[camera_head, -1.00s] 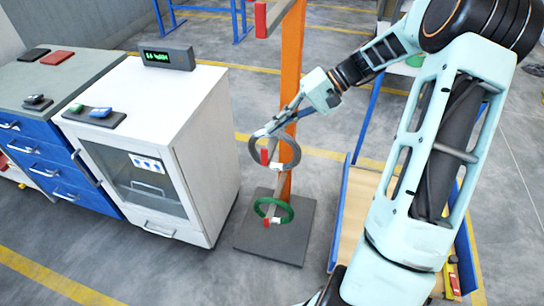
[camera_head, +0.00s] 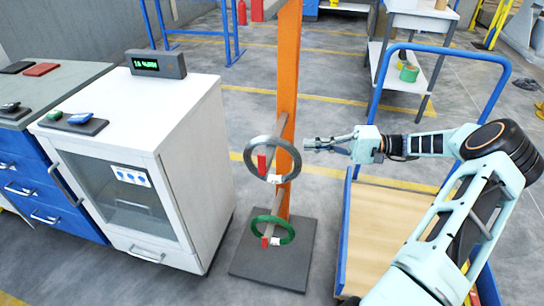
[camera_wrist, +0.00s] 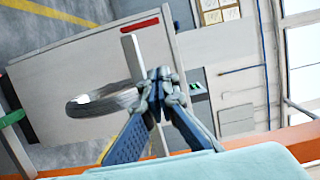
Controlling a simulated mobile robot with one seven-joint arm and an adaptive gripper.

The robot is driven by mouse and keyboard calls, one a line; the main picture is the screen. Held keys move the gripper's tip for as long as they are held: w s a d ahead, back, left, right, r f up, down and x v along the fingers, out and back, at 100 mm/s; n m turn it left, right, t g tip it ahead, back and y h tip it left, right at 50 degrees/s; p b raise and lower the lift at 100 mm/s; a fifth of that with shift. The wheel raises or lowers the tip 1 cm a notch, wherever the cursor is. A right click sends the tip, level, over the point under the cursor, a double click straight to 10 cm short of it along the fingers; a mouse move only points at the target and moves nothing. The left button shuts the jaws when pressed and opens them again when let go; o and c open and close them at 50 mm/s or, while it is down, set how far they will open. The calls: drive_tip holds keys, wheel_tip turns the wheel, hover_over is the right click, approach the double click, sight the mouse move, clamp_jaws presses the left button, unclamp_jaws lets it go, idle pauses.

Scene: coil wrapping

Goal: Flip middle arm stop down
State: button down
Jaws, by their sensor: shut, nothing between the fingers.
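An orange post (camera_head: 288,70) carries side arms. A grey coil (camera_head: 250,160) hangs on the middle arm, with the red middle arm stop (camera_head: 262,164) standing roughly upright at its front end. A green coil (camera_head: 284,222) hangs on the lower arm, with its own red stop (camera_head: 267,237). My gripper (camera_head: 306,144) is shut and empty, just right of the grey coil and post. In the wrist view my shut fingers (camera_wrist: 160,78) appear beside the grey coil (camera_wrist: 102,101) and a pale bar (camera_wrist: 132,58). I cannot tell if they touch it.
A white cabinet (camera_head: 185,110) with a display box (camera_head: 158,64) stands left of the post. A blue cart (camera_head: 392,212) with a wooden deck stands to the right, under my arm. The post rises from a dark base plate (camera_head: 262,268).

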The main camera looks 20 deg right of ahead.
sight(262, 165)
drive_tip(key=b+x, duration=0.2)
drive_tip(key=x, duration=0.7)
drive_tip(key=shift+a+f, duration=0.15)
drive_tip(key=shift+a, duration=0.15)
drive_tip(key=shift+s+a+b, duration=0.45)
drive_tip(key=shift+s+a, duration=0.4)
drive_tip(key=shift+s, duration=0.2)
drive_tip(key=shift+s+a, duration=0.4)
drive_tip(key=shift+s, duration=0.2)
